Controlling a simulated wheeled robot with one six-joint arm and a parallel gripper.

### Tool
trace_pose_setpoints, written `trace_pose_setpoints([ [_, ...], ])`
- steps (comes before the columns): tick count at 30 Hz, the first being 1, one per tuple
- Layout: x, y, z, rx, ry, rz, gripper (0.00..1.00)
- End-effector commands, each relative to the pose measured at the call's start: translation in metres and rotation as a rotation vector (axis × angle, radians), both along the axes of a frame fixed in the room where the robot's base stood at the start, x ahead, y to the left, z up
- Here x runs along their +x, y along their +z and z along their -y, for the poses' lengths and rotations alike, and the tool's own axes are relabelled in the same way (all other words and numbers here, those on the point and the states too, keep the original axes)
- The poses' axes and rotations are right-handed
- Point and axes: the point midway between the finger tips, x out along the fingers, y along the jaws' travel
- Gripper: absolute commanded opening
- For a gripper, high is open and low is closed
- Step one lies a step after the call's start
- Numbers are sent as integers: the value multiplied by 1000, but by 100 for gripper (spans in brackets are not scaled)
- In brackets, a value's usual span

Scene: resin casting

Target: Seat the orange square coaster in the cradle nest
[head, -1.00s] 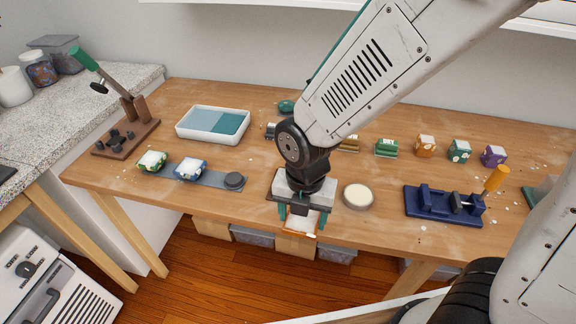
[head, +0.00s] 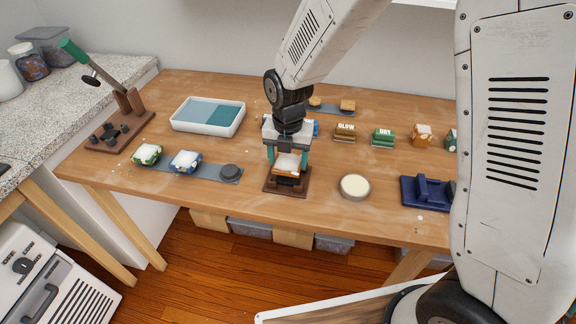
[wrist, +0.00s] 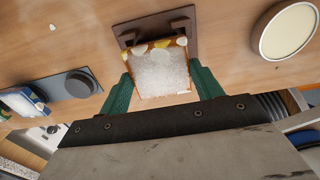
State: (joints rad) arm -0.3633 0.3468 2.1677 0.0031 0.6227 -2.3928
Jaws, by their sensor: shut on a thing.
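My gripper (head: 287,160) points down and is shut on the orange square coaster (wrist: 160,78). Its green fingers press two opposite sides. The coaster has a white, grainy top with orange and white edges; in the head view it shows as a pale slab (head: 287,166) between the fingertips. The brown cradle nest (head: 283,189) stands on the table directly below and around the coaster in that view. In the wrist view, the cradle's brown base (wrist: 151,24) shows beyond the coaster's far edge. The coaster covers the middle of the cradle, so I cannot tell whether they touch.
A round cream-filled dish (head: 355,187) stands to the right of the cradle. A grey strip (head: 208,175) with green and blue coasters and a dark puck lies to the left. A blue clamp fixture (head: 425,190) is farther right. The table's front edge is close.

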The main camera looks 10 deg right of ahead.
Motion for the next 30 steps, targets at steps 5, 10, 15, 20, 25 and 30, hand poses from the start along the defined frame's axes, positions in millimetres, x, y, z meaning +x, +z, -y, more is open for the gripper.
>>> trace_pose_setpoints([
  [5, -2, -27, 0, -2, 0, -5, 41],
  [10, -2, -28, 0, -1, 0, -3, 41],
  [15, -2, -31, 0, -1, 0, -4, 41],
  [20, -2, -31, 0, -1, 0, -4, 87],
  [25, -2, -31, 0, -1, 0, -3, 87],
  [30, -1, -25, 0, 0, 0, 0, 87],
])
